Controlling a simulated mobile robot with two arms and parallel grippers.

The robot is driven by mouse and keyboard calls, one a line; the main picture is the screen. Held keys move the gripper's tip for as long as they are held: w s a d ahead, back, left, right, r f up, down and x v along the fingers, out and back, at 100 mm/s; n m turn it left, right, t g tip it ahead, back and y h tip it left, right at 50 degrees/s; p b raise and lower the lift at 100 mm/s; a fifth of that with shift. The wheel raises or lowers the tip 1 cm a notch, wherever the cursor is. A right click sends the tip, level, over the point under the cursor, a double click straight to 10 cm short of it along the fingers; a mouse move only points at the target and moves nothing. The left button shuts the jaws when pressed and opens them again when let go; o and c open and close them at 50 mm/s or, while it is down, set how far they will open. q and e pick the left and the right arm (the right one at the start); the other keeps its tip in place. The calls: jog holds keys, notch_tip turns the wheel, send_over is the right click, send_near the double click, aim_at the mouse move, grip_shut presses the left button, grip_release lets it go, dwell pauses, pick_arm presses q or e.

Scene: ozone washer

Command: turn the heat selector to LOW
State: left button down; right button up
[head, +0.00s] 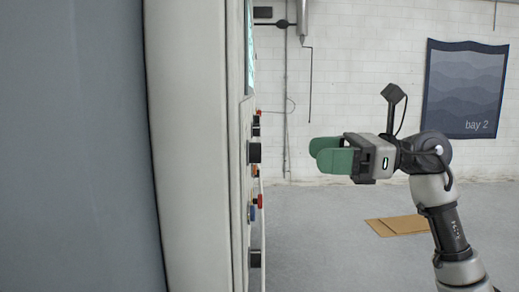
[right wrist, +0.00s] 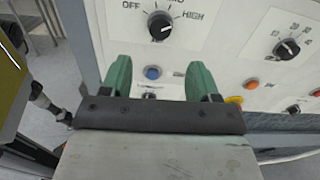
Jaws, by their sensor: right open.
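A black knob (right wrist: 160,26) on the white panel (right wrist: 225,60) shows at the top of the right wrist view. OFF is printed to its left and HIGH to its right; the label above is cut off, and I cannot read LOW. A white mark on the knob points roughly up. I cannot confirm from its name that this is the heat selector. My right gripper's green fingers (right wrist: 160,80) are apart and empty, below the knob in this view. In the head view my right gripper (head: 333,156) is right of the edge-on panel, clear of it. My left gripper is not in view.
A numbered dial (right wrist: 288,48), a blue button (right wrist: 152,72), an orange button (right wrist: 234,100) and other controls share the panel. In the head view, black knobs (head: 255,152) stick out from its face. A flat cardboard piece (head: 398,225) lies on the floor.

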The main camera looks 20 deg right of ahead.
aim_at(254, 153)
pick_arm(q)
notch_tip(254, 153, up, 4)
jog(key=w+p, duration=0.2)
jog(key=p, duration=0.1)
pick_arm(e)
jog(key=x, duration=0.9)
jog(key=shift+w+a, duration=0.15)
jog(key=shift+a, duration=0.1)
jog(key=shift+c, duration=0.2)
jog(key=c, duration=0.9)
pick_arm(q)
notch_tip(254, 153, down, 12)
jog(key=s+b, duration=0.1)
jog(key=b, duration=1)
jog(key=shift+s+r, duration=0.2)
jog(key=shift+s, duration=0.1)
pick_arm(e)
jog(key=n, duration=1.5)
jog(key=shift+w+n, duration=0.1)
jog(key=shift+n, duration=0.3)
